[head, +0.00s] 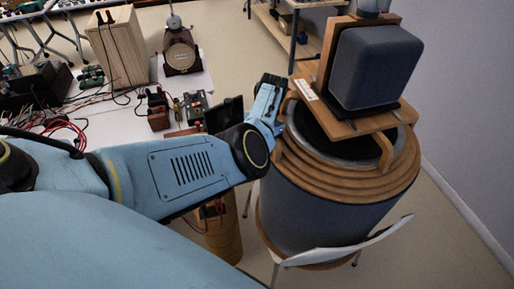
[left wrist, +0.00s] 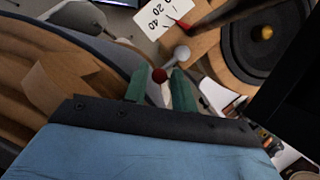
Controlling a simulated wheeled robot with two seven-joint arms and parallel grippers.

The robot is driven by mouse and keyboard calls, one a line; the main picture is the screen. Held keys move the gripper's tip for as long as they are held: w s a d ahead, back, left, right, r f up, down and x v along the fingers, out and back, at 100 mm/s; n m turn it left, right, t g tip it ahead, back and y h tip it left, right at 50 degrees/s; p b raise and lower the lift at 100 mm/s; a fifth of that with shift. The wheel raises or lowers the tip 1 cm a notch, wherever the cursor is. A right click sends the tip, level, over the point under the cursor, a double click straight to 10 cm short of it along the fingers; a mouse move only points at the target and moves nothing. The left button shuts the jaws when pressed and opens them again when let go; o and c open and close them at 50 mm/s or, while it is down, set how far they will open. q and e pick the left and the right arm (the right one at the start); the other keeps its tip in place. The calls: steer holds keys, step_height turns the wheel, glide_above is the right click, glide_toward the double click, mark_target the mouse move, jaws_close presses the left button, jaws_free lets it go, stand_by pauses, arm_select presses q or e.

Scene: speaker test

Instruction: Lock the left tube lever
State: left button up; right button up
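In the left wrist view, the two green fingers of my left gripper (left wrist: 161,90) are apart. A small red ball-shaped knob (left wrist: 160,75) shows between their tips; I cannot tell whether they touch it. A pale grey ball-ended piece (left wrist: 182,53) lies just beyond the tips. I cannot tell which of these is the tube lever. In the head view, my left gripper (head: 268,88) is at the left upper edge of a large drum with wooden rings (head: 345,178); its fingertips are hard to make out. My right gripper is not in view.
A grey box speaker (head: 374,68) stands on a wooden frame on the drum. A white chair (head: 345,246) is in front of the drum. A white table (head: 115,125) with wires and electronics is at left. The wrist view shows a card with numbers (left wrist: 163,18).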

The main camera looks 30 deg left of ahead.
arm_select(q)
steer(key=shift+o, duration=1)
steer(key=shift+d, duration=0.1)
steer(key=w+d+r+m+y, duration=0.25)
steer(key=r+m, duration=0.25)
steer(key=r, duration=0.8)
steer(key=s+a+r+n+t+y+b, duration=0.1)
steer(key=a+n+y, duration=0.3)
steer(key=a, duration=3)
steer(key=n+t+b, duration=0.1)
steer(key=n, duration=0.1)
steer(key=shift+a+n+t, duration=0.25)
steer(key=shift+n+t, duration=0.05)
